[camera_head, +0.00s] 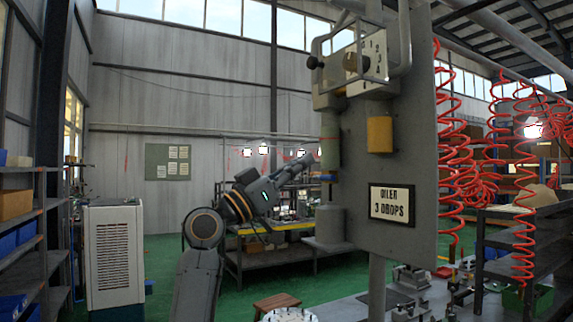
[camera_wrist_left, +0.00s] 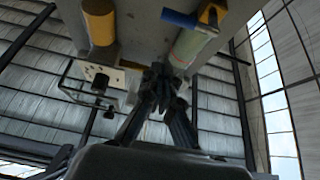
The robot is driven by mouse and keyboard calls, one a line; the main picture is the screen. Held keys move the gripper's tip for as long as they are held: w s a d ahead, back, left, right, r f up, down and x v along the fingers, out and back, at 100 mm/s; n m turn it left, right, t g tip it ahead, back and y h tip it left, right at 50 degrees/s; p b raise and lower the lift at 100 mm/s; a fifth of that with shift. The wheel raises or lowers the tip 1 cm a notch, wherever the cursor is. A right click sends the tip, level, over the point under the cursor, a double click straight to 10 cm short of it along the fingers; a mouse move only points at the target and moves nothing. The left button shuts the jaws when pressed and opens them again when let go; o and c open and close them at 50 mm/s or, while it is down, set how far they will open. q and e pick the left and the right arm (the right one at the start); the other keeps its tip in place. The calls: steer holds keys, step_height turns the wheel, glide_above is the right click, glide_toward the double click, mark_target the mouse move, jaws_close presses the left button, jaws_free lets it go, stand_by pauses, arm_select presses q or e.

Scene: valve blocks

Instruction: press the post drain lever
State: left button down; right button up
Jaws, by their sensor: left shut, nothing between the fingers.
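A grey post panel (camera_head: 420,150) carries a greenish cylinder (camera_head: 330,142) on its left side. A small blue lever (camera_head: 328,178) sits at the cylinder's lower end. The left wrist view shows the lever (camera_wrist_left: 179,18) beside a brass-coloured fitting (camera_wrist_left: 212,14) at the end of the cylinder (camera_wrist_left: 190,46). My left gripper (camera_head: 308,160) is shut and empty, just left of the cylinder and slightly above the lever's height. In the left wrist view its fingertips (camera_wrist_left: 160,78) are together, apart from the lever; whether they touch the cylinder I cannot tell. My right gripper is not in view.
A yellow cylinder (camera_head: 380,134) and an "OILER 3 DROPS" sign (camera_head: 391,203) are on the panel. Above is a clear box with dark knobs (camera_head: 351,62). Red coiled hoses (camera_head: 455,150) hang to the right.

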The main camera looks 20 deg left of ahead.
mark_target(328, 178)
arm_select(q)
steer(key=shift+w+d+f+p, duration=0.55)
steer(key=shift+w+d+p, duration=0.15)
steer(key=shift+w, duration=0.1)
steer(key=shift+w+d+f+p, duration=0.55)
steer(key=shift+w+p, duration=0.1)
steer(key=shift+w, duration=0.15)
